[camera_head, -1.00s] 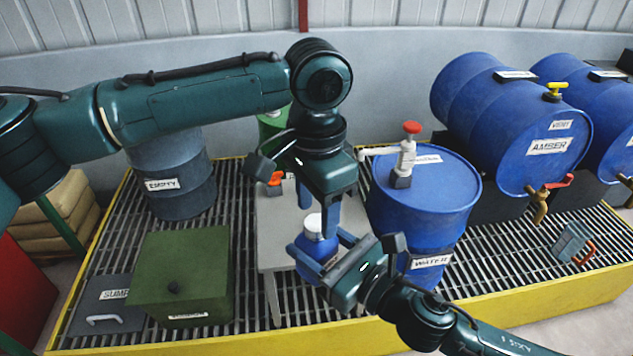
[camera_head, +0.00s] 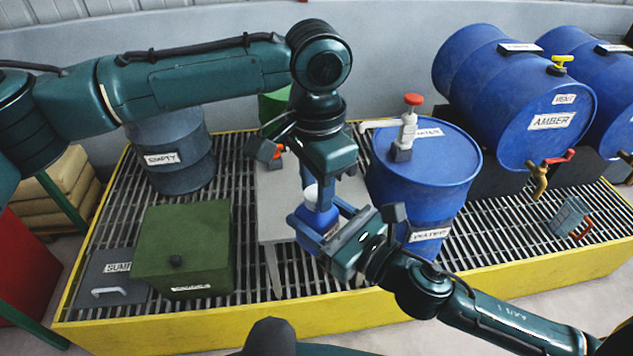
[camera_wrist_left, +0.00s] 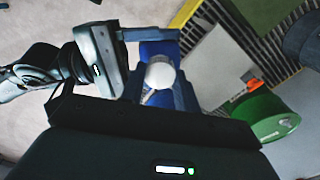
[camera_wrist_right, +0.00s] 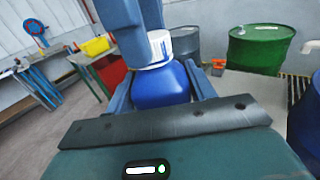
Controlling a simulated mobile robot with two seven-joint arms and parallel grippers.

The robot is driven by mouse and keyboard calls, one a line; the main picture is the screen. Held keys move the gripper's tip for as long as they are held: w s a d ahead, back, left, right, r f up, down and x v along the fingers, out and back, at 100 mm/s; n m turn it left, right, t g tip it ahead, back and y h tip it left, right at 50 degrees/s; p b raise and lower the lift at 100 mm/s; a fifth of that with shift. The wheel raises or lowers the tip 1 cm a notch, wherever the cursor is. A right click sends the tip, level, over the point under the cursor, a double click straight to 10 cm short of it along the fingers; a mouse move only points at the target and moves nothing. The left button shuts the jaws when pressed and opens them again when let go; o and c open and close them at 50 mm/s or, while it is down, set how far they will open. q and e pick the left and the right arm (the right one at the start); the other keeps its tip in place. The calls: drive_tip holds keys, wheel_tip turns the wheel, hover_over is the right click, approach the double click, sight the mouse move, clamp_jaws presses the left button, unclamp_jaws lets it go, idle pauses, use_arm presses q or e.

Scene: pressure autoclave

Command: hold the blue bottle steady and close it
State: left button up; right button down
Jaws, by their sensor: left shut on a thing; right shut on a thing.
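My left gripper (camera_head: 315,190) points down from above, shut on the white cap (camera_wrist_left: 160,74). One left finger partly hides the cap in the right wrist view (camera_wrist_right: 160,48). How tightly the cap sits cannot be told.
A grey table (camera_head: 275,215) stands on the yellow-edged grating. The blue water drum (camera_head: 430,185) with a pump is close on the right. A green box (camera_head: 180,245) and a grey drum (camera_head: 172,155) are on the left. A green drum (camera_wrist_right: 260,48) stands behind.

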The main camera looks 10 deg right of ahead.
use_arm(q)
drive_tip(key=shift+c, duration=0.6)
drive_tip(key=o, duration=1.2)
drive_tip(key=shift+c, duration=0.2)
wheel_tip(320, 180, up, 12)
